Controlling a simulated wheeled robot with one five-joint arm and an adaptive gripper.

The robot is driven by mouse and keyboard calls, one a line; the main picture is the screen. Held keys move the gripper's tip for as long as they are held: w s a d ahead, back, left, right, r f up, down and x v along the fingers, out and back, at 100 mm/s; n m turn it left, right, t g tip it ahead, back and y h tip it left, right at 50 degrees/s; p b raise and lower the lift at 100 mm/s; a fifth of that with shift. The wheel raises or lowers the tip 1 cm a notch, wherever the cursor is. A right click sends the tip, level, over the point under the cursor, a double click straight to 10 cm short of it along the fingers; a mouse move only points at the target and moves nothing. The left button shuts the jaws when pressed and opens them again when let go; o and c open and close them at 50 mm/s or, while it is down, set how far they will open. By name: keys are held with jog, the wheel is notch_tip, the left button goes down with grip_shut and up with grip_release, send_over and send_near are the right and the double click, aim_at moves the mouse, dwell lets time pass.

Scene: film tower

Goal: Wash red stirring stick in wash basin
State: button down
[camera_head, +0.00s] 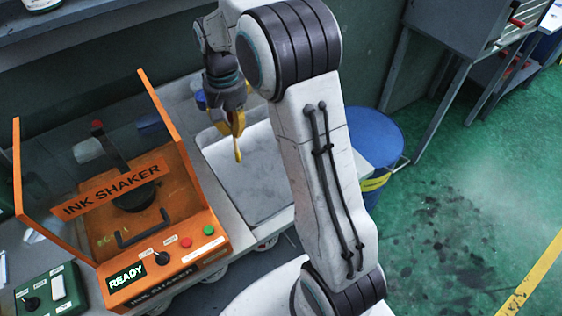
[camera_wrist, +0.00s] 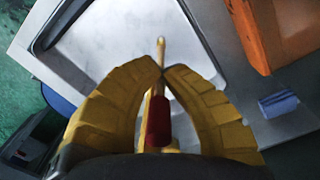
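The red stirring stick (camera_wrist: 158,118) has a red band and a pale wooden tip, and it sits between my yellow fingers in the wrist view. My gripper (camera_wrist: 162,72) is shut on it, with the fingertips meeting around the shaft. In the head view, my gripper (camera_head: 237,122) points down above the wash basin, and the stick's tip (camera_head: 238,154) shows below the fingers. The wash basin (camera_head: 265,196) is a pale, shallow, rectangular sink in the counter. It also shows under the stick in the wrist view (camera_wrist: 120,42). I cannot tell whether the tip touches the basin.
The orange ink shaker (camera_head: 185,205) stands left of the basin, its display reading READY. A blue drum (camera_head: 372,137) stands on the floor to the right, behind my arm. A small blue object (camera_wrist: 278,104) lies on the counter. Green floor at right is open.

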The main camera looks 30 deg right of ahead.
jog(key=shift+f, duration=0.15)
dwell(0.3)
jog(key=shift+f+b, duration=1)
jog(key=shift+f, duration=0.2)
jog(key=shift+r, duration=0.2)
dwell(1.1)
notch_tip(320, 180, up, 4)
jog(key=p, duration=0.3)
jog(key=shift+f+p, duration=0.1)
jog(key=shift+p, duration=0.25)
dwell(0.6)
